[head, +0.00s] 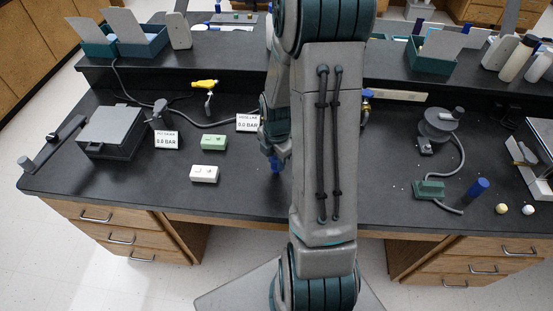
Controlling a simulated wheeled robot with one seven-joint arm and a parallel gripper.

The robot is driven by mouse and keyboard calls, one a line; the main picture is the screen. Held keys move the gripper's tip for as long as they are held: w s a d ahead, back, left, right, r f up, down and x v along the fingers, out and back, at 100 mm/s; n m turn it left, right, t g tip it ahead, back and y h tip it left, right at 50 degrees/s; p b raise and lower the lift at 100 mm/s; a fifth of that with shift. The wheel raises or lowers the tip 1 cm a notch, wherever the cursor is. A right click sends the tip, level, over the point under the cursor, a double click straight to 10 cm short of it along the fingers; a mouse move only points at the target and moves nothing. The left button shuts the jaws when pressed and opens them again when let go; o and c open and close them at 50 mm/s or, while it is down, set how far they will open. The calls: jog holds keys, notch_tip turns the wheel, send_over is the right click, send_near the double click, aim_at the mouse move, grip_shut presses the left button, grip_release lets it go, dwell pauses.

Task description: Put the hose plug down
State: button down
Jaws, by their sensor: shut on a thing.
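My gripper (273,154) is left of my forearm, low over the dark bench (240,190). It is shut on the hose plug (275,167), of which a small blue part shows below the fingers. The rest of the plug is hidden by the fingers and arm. I cannot tell whether the plug touches the bench. A dark hose (215,124) runs along the bench behind the signs toward my gripper; its right end is hidden.
A yellow-handled valve (205,84) stands behind. A grey box (113,131) is far left. A blue cylinder (477,188) stands right. The bench's front middle looks clear.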

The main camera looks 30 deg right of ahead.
jog(key=shift+f+b, duration=0.3)
jog(key=shift+f, duration=0.15)
jog(key=c, duration=1.1)
grip_release()
